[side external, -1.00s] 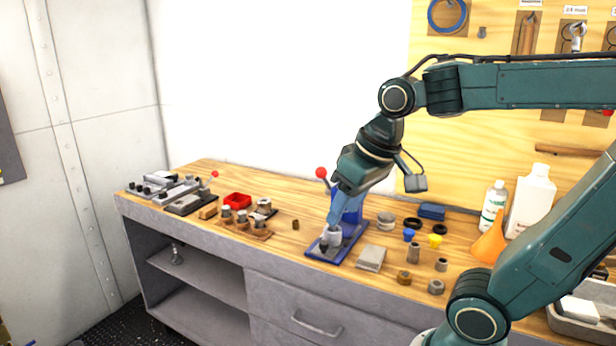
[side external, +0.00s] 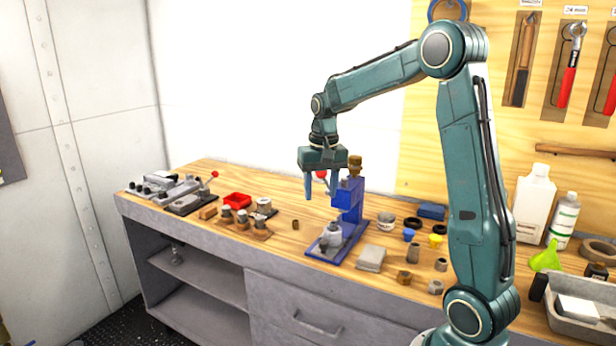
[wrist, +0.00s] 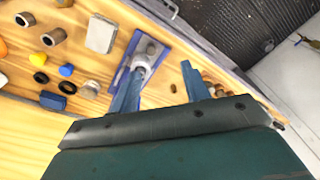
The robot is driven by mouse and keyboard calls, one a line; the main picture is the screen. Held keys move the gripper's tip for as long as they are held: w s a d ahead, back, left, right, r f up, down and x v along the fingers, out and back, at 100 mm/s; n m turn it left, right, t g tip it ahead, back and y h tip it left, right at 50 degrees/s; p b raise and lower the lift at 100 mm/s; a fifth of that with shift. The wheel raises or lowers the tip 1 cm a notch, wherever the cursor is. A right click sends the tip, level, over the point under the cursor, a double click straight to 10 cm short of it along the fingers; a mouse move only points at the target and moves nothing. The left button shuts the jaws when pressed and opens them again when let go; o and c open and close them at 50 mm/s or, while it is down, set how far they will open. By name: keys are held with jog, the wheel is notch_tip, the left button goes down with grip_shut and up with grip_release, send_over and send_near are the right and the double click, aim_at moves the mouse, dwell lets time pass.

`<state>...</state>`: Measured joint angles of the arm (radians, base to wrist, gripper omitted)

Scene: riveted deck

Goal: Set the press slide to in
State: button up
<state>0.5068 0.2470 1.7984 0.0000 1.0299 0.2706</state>
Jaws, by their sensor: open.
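The blue press (side external: 350,205) stands on a blue base plate near the middle of the bench, with a brown piece (side external: 355,163) on top. A grey fitting (side external: 330,238) stands on its base; the wrist view also shows this fitting (wrist: 146,52). A red knob (side external: 322,174) shows partly behind my gripper's fingers. I cannot tell which part is the slide or how it is set. My gripper (side external: 320,193) points down, open and empty, above and left of the press column. In the wrist view my gripper's fingers (wrist: 163,68) are spread apart.
A grey block (side external: 371,258), cups, rings and nuts lie right of the press. Bottles (side external: 535,204) and a grey bin (side external: 585,305) stand far right.

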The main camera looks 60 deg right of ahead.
jog(key=m, duration=0.1)
send_over(324, 242)
notch_tip(324, 242, down, 4)
jog(key=shift+r+g, duration=0.15)
jog(key=shift+g, duration=0.15)
jog(key=shift+a, duration=0.1)
notch_tip(324, 242, down, 14)
jog(key=shift+r, duration=0.15)
dwell(0.4)
